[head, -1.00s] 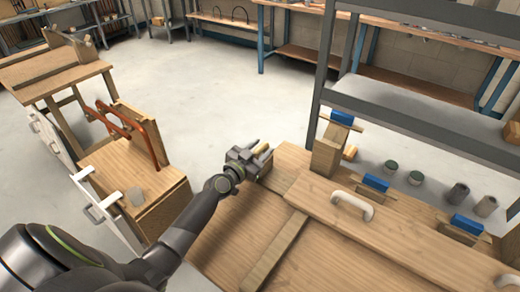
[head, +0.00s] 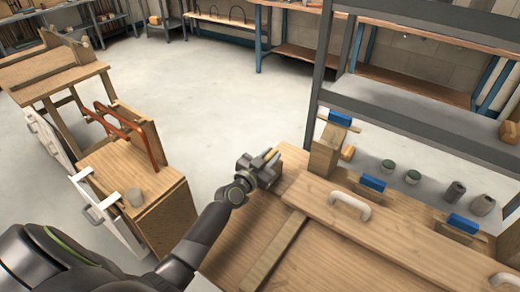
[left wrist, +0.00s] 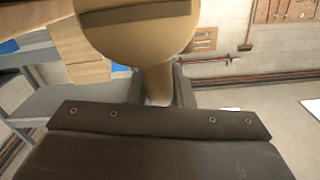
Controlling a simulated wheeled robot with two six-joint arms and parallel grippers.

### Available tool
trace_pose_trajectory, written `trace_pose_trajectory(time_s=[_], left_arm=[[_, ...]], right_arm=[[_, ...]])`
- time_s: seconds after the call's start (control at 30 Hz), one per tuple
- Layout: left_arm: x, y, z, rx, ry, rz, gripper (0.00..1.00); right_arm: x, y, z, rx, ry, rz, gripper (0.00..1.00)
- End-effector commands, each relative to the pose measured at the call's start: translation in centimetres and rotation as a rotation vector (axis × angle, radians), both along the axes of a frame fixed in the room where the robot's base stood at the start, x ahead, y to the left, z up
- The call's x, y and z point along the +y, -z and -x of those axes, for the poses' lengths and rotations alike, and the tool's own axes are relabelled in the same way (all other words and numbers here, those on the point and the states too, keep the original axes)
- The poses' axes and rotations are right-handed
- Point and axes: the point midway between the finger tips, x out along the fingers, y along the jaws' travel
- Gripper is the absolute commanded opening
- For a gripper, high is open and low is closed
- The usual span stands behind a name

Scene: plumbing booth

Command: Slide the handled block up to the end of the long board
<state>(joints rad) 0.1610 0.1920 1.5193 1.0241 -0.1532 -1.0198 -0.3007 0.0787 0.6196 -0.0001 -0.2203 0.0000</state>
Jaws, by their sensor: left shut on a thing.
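My left gripper (head: 270,158) is at the far left corner of the workbench in the head view. It is shut on a pale wooden handle (left wrist: 158,85), whose stem stands between the fingers in the left wrist view. A broad rounded wooden part (left wrist: 140,32) shows above the stem there. The handled block itself is mostly hidden by my gripper. The long board (head: 400,238), with a white handle (head: 350,204), lies to the right of my gripper. Whether the block touches its end I cannot tell. My right gripper is out of view.
A wooden strip (head: 275,252) lies on the bench in front of the board. A wooden post (head: 324,154) with a blue-topped clamp (head: 340,118) and more blue pieces (head: 373,182) line the board's far side. A grey rack (head: 440,125) rises behind.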

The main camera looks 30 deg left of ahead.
Motion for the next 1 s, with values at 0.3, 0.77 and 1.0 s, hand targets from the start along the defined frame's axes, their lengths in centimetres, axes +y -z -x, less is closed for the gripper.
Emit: trace_pose_trajectory(time_s=[0.3,0.77,1.0], left_arm=[[-5.4,0.1,0.8,0.003,0.002,-0.001,0.0],[-5.8,0.1,0.8,0.003,0.002,-0.003,0.3],[-5.8,0.0,0.8,0.002,0.002,-0.002,0.41]], right_arm=[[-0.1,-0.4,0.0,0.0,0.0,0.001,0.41],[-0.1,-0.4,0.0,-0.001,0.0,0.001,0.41],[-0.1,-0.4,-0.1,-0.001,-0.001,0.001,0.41]])
